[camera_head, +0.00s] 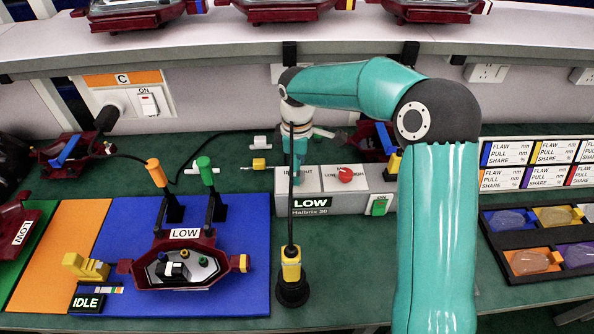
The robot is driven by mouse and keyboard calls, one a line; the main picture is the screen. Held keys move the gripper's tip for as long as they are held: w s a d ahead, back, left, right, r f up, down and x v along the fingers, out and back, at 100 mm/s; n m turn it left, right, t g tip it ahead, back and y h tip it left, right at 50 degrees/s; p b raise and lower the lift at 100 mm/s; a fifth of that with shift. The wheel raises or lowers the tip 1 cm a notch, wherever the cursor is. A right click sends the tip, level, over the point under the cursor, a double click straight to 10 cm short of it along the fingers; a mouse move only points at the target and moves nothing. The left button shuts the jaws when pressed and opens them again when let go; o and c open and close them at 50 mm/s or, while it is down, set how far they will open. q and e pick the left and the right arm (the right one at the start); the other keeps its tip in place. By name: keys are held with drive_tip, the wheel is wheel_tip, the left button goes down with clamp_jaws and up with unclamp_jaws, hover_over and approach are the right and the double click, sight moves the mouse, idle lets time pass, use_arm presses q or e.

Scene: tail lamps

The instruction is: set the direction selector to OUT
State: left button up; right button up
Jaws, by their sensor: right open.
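A grey control box (350,201) stands on the green bench, with a dark LOW display (311,203), a red knob (345,174) and a green rocker switch (379,205). Partly covered lettering, perhaps IN and OUT, shows on its top left. The direction selector seems to be there, but my right gripper hides it, so its setting cannot be read. My right gripper (298,172) points down over that spot, fingers open. I cannot tell whether they touch the selector. My left gripper is not in view.
A black-based tool with a yellow connector (291,265) stands in front of the box, its cable rising past my gripper. A red lamp housing (186,265) sits on the blue mat (240,300) at left. A black tray of lenses (540,240) lies at right. A shelf (230,40) runs behind.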

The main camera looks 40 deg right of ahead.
drive_tip(key=shift+f, duration=0.85)
drive_tip(key=shift+c, duration=0.2)
drive_tip(key=c, duration=1.1)
drive_tip(key=shift+m, duration=0.3)
drive_tip(key=m+b, duration=0.1)
drive_tip(key=m, duration=0.4)
drive_tip(key=shift+d, duration=0.1)
drive_tip(key=m, duration=0.6)
drive_tip(key=shift+r+b, duration=0.1)
drive_tip(key=shift+b, duration=0.25)
drive_tip(key=shift+w+m, duration=0.1)
drive_tip(key=shift+m, duration=0.2)
